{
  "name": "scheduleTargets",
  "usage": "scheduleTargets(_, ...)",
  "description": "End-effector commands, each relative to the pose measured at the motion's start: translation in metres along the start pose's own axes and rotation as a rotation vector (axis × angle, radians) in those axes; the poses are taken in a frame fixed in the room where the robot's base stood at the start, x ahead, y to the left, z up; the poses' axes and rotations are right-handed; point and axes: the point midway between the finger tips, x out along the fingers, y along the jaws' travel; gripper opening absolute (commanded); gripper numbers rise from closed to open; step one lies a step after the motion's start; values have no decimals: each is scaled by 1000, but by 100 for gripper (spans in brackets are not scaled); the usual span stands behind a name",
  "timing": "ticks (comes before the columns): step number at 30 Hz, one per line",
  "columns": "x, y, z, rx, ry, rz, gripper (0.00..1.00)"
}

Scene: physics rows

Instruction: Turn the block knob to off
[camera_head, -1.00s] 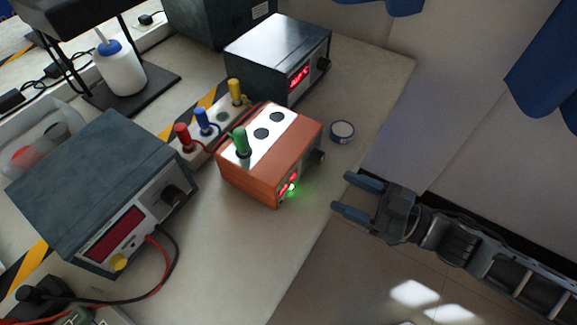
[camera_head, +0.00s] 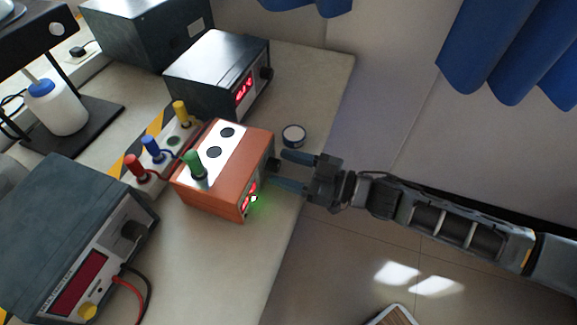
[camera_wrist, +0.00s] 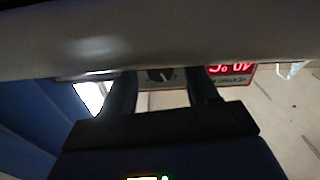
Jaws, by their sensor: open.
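The orange block (camera_head: 228,172) sits on the bench with a white top strip, a green plug (camera_head: 194,163), a lit red display and a green light on its front. Its dark knob (camera_head: 273,165) is at the right end of that front. The knob also shows in the wrist view (camera_wrist: 160,75), with a pale mark whose exact setting I cannot read. My gripper (camera_head: 279,170) is open and empty, its fingers pointing at the block's front, one on each side of the knob. In the wrist view the fingers (camera_wrist: 162,90) flank the knob; contact cannot be told.
A dark supply with a red display (camera_head: 225,75) stands behind the block, and another (camera_head: 75,235) at front left. A small round tin (camera_head: 293,135) lies just beyond my fingers. Red, blue and yellow plugs stand left of the block. The bench edge runs below my gripper.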

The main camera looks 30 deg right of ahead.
Motion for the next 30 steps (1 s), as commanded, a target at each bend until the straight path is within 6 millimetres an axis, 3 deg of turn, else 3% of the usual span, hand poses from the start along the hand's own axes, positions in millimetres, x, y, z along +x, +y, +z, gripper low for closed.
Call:
scheduleTargets(4, 0, 0, 0, 0, 0, 0, 57)
scheduleTargets(21, 0, 0, 0, 0, 1, -1, 3)
scheduleTargets(30, 0, -1, 0, -40, 2, -1, 3)
